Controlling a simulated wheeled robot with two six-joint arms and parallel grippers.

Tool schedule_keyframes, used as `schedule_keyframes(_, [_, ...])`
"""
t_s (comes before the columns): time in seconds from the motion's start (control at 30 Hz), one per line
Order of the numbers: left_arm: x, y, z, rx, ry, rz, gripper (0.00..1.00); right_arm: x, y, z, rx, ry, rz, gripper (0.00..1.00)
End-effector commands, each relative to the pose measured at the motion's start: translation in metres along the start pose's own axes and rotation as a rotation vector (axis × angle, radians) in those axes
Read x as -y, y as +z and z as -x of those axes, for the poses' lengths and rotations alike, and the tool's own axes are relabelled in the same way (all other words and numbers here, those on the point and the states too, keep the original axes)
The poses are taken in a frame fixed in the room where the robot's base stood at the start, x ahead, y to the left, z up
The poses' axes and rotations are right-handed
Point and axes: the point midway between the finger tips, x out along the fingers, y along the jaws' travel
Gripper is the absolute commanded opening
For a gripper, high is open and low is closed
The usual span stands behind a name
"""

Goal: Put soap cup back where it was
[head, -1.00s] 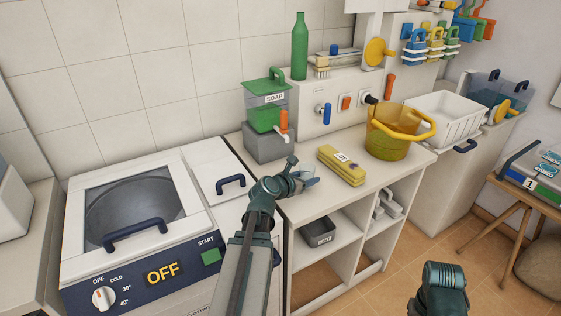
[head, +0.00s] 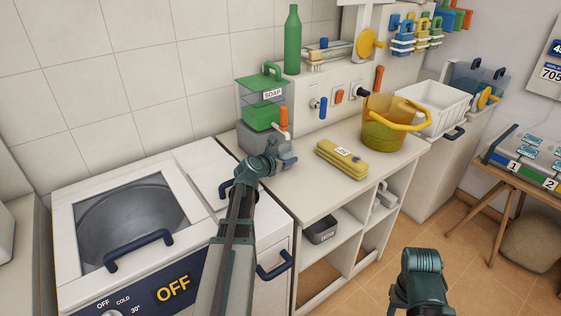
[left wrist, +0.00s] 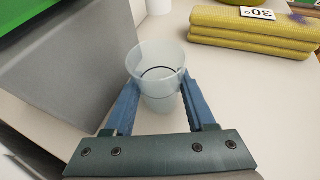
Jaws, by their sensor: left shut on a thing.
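The soap cup is a small translucent cup with a dark ring line. In the left wrist view the cup (left wrist: 157,78) stands upright between the two blue fingers of my left gripper (left wrist: 163,103), which is shut on it. In the head view my left gripper (head: 286,156) is at the counter, just below the orange-handled tap (head: 284,118) of the soap dispenser (head: 262,96); the cup is mostly hidden there. I cannot tell whether the cup's bottom touches the counter. Part of my right arm shows at the lower right; its gripper is out of view.
A grey block (head: 252,141) under the dispenser stands left of the cup. Folded yellow cloths (head: 342,159) and a yellow bucket (head: 388,132) are to the right on the white counter (head: 305,185). The washing machine (head: 75,225) is at the left. Counter between cup and cloths is clear.

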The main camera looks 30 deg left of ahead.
Motion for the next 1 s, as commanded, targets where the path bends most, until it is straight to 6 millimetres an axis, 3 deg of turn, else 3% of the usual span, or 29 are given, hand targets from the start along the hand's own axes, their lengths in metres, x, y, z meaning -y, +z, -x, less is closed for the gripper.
schedule_keyframes(0.43, [0.0015, -0.0088, -0.0031, 0.000, 0.000, 0.000, 0.00, 0.0006, -0.0005, -0.0094, 0.000, 0.000, -0.001, 0.50])
schedule_keyframes(0.47, [0.0015, -0.0072, -0.0023, 0.000, 0.000, 0.000, 0.61, 0.0004, -0.0004, -0.0076, 0.000, 0.000, -0.001, 0.50])
schedule_keyframes(0.6, [0.0015, -0.0069, -0.0022, 0.000, 0.000, 0.000, 0.85, 0.0004, -0.0004, -0.0072, 0.000, 0.000, -0.001, 0.50])
schedule_keyframes(1.0, [0.0018, -0.0019, 0.0038, 0.000, 0.001, 0.001, 0.85, -0.0003, 0.0000, -0.0003, 0.000, 0.000, -0.001, 0.50])
